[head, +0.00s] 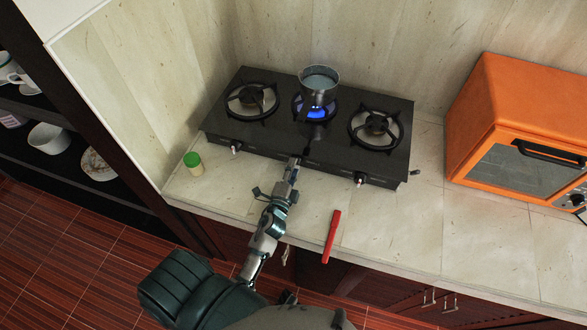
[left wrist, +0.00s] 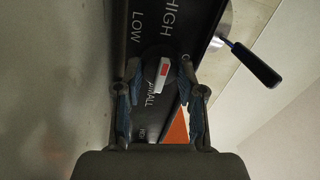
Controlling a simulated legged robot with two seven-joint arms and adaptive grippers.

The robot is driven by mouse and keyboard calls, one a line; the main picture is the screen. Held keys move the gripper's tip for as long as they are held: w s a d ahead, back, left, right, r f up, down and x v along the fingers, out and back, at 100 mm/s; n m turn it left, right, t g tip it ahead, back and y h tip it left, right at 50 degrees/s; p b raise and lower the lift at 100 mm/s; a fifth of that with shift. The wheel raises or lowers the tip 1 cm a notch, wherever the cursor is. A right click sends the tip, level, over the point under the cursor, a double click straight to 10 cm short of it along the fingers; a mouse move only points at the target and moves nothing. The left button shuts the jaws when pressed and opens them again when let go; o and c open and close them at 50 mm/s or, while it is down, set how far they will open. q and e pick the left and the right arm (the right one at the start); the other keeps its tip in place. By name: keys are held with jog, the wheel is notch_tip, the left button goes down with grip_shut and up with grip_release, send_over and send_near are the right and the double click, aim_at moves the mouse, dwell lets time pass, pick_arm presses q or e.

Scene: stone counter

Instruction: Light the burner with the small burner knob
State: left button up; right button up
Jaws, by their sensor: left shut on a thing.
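The black stove (head: 300,150) has three burners in a row. The middle burner (head: 299,106) shows a blue flame (head: 316,113) under a metal pot (head: 319,80). In the left wrist view the small burner knob (left wrist: 160,72), with a red mark, sits between my fingers beside printed words like HIGH, LOW and SMALL. My left gripper (head: 297,160) is at the middle of the stove's front edge, and in the wrist view its fingers (left wrist: 158,90) are shut on the knob. In the head view the gripper hides this knob. My right gripper is not in view.
The pot's black handle (left wrist: 257,64) juts toward the front above the stove. Other knobs (head: 236,147) sit on the stove front. An orange oven (head: 510,110) stands right.

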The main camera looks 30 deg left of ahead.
pick_arm(q)
jog(key=shift+f, duration=0.2)
dwell(0.3)
jog(key=o, duration=1.1)
jog(key=shift+o, duration=0.2)
jog(key=shift+a, duration=0.1)
jog(key=shift+s, duration=0.1)
jog(key=v, duration=0.7)
jog(key=shift+s, duration=0.15)
